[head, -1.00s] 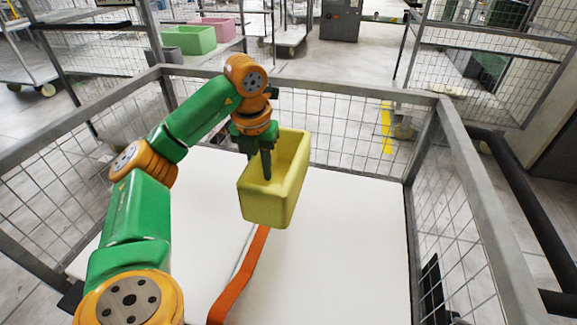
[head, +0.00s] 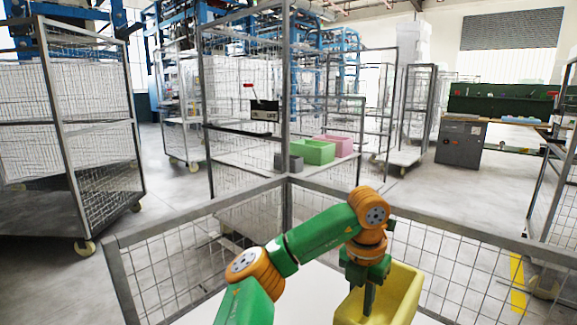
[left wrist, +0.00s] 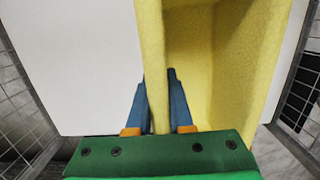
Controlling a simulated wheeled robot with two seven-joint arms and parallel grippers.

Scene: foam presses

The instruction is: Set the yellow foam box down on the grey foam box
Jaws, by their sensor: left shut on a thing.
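The yellow foam box (head: 405,292) is at the bottom right of the head view, open side up, partly cut off by the frame. My left gripper (head: 368,300) is shut on one wall of it, with one finger inside. In the left wrist view, the two blue fingers (left wrist: 157,95) pinch the wall of the yellow box (left wrist: 215,60). The grey foam box (head: 290,162) is small and far off, on a mesh cart's shelf, left of a green box. My right gripper is in neither view.
The green box (head: 316,152) and a pink box (head: 338,145) share that shelf. A mesh-walled cart with a white floor (head: 300,300) surrounds my left arm. Another mesh cart (head: 75,140) stands at left. Grey floor (head: 165,190) lies open between them.

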